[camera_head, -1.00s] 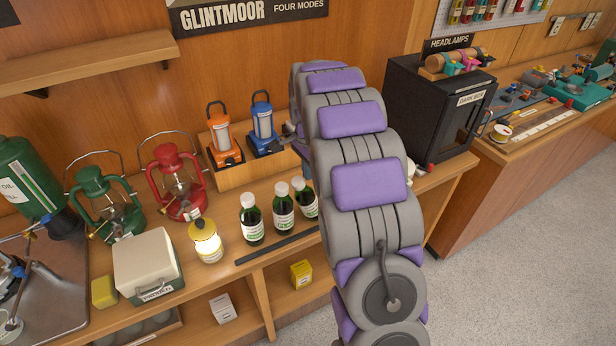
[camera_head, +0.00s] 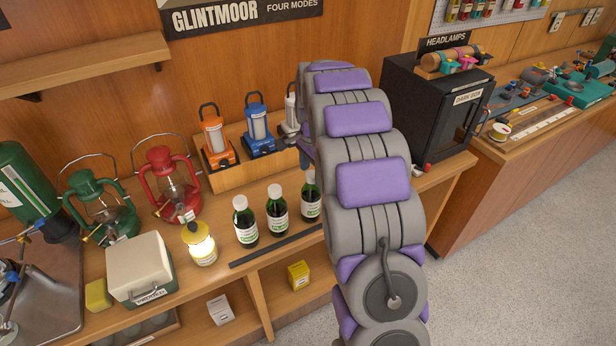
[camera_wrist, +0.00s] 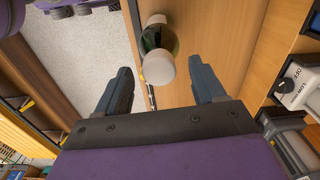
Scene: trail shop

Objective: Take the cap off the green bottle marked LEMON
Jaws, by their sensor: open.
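Three dark green bottles with white caps and white-and-green labels stand in a row on the wooden counter: a left bottle (camera_head: 246,226), a middle bottle (camera_head: 277,213) and a right bottle (camera_head: 311,202). The label words are too small to read, so I cannot tell which is LEMON. In the wrist view my gripper (camera_wrist: 162,68) is open. A white cap (camera_wrist: 158,68) shows between its fingers, with the green bottle (camera_wrist: 155,38) beyond it. In the head view my arm hides most of the gripper.
A dark bar (camera_head: 275,246) lies in front of the bottles. Orange (camera_head: 217,140) and blue (camera_head: 258,130) lanterns stand on a raised step behind. A black dark box (camera_head: 430,110) is to the right.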

